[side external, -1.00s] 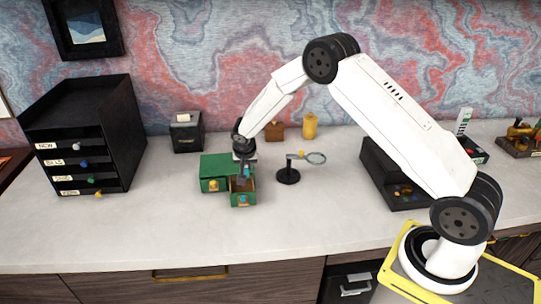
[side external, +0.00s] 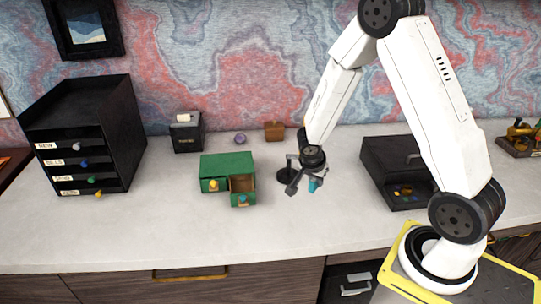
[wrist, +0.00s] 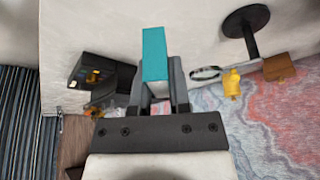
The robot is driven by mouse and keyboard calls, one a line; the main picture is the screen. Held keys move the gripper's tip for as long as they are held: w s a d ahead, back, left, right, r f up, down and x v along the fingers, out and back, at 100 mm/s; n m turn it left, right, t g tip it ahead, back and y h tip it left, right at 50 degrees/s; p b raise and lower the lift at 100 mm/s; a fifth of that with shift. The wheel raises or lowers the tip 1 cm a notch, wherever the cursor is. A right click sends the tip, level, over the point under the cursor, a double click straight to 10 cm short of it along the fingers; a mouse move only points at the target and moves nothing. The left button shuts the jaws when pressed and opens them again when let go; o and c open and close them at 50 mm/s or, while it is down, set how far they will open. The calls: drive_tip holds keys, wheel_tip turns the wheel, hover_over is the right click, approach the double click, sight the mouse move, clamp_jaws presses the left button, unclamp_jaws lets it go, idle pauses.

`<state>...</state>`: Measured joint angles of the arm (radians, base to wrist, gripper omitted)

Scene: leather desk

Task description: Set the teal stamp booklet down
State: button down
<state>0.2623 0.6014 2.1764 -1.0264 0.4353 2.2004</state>
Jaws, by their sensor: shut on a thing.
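The teal stamp booklet (wrist: 154,52) is a flat teal block between the two fingers of my gripper (wrist: 160,78) in the wrist view. In the side view, a small teal patch of it (side external: 315,185) shows at my gripper (side external: 303,187). My gripper is shut on it, above the pale desk (side external: 290,230) and in front of the magnifier stand (side external: 284,176). How far the booklet is above the desk is hard to tell. The fingers and arm hide part of it.
A green box (side external: 227,165) with its right drawer (side external: 243,185) pulled out stands left of my gripper. A black box (side external: 395,165) with an open front is on the right. A black labelled drawer unit (side external: 85,135) stands far left. The front middle of the desk is clear.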

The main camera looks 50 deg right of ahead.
drive_tip(key=shift+m, duration=0.4)
drive_tip(key=shift+w+d+f, duration=0.8)
drive_tip(key=shift+w+f, duration=0.75)
drive_tip(key=shift+w, duration=0.2)
drive_tip(key=shift+w+d+f, duration=0.8)
drive_tip(key=shift+w+f, duration=0.7)
drive_tip(key=shift+w, duration=0.2)
drive_tip(key=shift+w+d+f, duration=0.8)
drive_tip(key=shift+w+f, duration=0.75)
drive_tip(key=shift+w, duration=0.2)
drive_tip(key=shift+w+f, duration=0.15)
drive_tip(key=shift+f, duration=0.1)
drive_tip(key=shift+w+d+f, duration=0.1)
drive_tip(key=shift+f, duration=1.45)
drive_tip(key=shift+f, duration=0.2)
drive_tip(key=c, duration=0.6)
unclamp_jaws()
